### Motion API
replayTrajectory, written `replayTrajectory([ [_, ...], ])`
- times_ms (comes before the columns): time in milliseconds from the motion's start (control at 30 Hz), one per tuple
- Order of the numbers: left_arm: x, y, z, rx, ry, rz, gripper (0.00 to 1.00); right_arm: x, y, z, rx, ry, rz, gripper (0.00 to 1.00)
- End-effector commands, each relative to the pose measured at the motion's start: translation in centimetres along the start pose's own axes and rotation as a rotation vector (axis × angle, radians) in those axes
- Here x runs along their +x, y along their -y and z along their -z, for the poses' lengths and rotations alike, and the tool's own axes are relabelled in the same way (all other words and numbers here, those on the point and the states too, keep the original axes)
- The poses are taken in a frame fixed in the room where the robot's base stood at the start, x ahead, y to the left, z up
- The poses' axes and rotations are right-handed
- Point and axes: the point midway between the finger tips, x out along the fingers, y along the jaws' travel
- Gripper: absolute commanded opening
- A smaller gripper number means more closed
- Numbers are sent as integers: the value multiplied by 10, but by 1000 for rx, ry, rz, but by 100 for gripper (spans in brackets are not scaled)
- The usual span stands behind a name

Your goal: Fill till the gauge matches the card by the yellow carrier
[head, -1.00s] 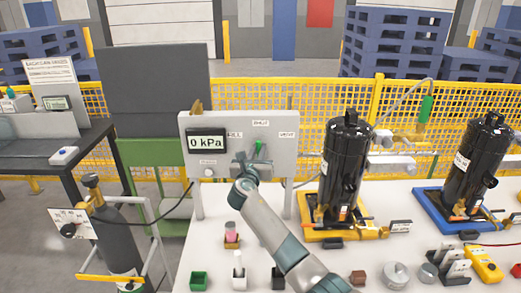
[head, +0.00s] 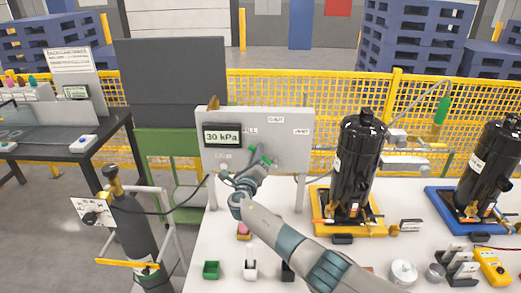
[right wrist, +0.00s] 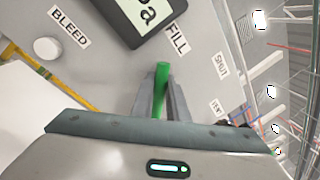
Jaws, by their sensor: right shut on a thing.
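The grey panel (head: 295,150) carries a gauge (head: 222,135) that reads 30 kPa. Its green valve lever (right wrist: 161,90) is between the fingers of my right gripper (head: 257,162), which is shut on it. In the right wrist view the gripper (right wrist: 160,105) hides the lever's base, and the lever points toward the FILL label. The yellow carrier (head: 322,224) holds a black compressor (head: 358,165). A small card (head: 411,226) stands at the carrier's right side; its writing is too small to read. My left gripper is not in view.
A blue carrier (head: 446,214) with a second compressor (head: 493,160) stands at the right. A gas cylinder (head: 132,225) stands left of the white table. Small blocks and a yellow meter (head: 492,267) lie along the front. A BLEED button (right wrist: 47,49) is on the panel.

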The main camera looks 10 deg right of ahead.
Motion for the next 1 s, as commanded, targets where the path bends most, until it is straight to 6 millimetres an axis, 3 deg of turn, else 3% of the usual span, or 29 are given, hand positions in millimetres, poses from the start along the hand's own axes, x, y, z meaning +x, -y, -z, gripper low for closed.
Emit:
replayTrajectory([
  [600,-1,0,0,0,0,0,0,-2,-7,1,-66,12,-2,0],
  [633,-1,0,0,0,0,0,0,-2,-7,1,-66,12,-2,16],
  [700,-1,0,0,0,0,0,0,-2,-7,1,-66,12,-2,32],
  [1000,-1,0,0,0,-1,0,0,-2,-7,0,-65,13,-1,32],
])
